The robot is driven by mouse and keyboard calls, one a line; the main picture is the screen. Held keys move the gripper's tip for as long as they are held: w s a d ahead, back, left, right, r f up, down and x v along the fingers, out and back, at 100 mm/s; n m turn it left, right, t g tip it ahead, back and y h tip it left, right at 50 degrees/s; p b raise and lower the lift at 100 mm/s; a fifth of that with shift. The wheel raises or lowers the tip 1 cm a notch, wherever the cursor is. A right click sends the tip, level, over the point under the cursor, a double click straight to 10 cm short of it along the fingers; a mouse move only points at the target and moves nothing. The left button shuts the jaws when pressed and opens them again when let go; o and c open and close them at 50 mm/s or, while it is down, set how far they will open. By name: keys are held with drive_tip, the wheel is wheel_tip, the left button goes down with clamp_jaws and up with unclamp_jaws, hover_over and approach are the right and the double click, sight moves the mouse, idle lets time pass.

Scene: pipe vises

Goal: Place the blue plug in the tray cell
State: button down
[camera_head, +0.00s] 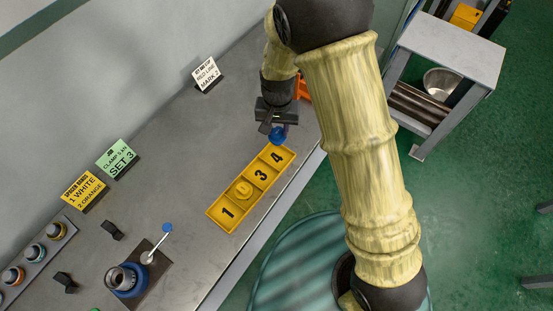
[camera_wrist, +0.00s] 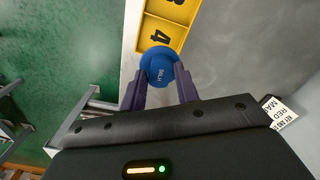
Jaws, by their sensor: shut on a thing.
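The blue plug (camera_head: 277,134) is round, and its face bears small lettering in the wrist view (camera_wrist: 158,65). My gripper (camera_head: 269,123) is shut on it, with both dark fingers (camera_wrist: 160,80) against its near side. The yellow tray (camera_head: 246,207) is a row of numbered cells on the bench. The plug is at the tray's far end, by cell 4 (camera_head: 277,157), whose number shows clear of it. I cannot tell its height above the tray. A round yellow piece (camera_head: 243,190) sits in the cell between 1 and 3. Cells 1 and 3 look empty.
A blue-based vise (camera_head: 127,280) with a blue-knobbed lever stands at the lower left, near a rack of ringed parts (camera_head: 35,252). Sign cards (camera_head: 206,74) stand along the wall side. An orange object (camera_head: 303,89) is partly hidden behind my arm. The bench middle is clear.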

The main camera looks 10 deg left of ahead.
idle(0.3)
drive_tip(key=w+d+f, duration=0.2)
drive_tip(key=d+f, duration=0.2)
drive_tip(key=d, duration=0.4)
drive_tip(key=w+d+f, duration=0.3)
drive_tip(key=d+f, duration=0.1)
drive_tip(key=d, duration=0.5)
drive_tip(key=w+d+f+m, duration=0.1)
drive_tip(key=w+d+f, duration=0.1)
drive_tip(key=d+f, duration=0.3)
drive_tip(key=d, duration=0.3)
drive_tip(key=shift+w+d, duration=0.15)
drive_tip(key=shift+d, duration=0.15)
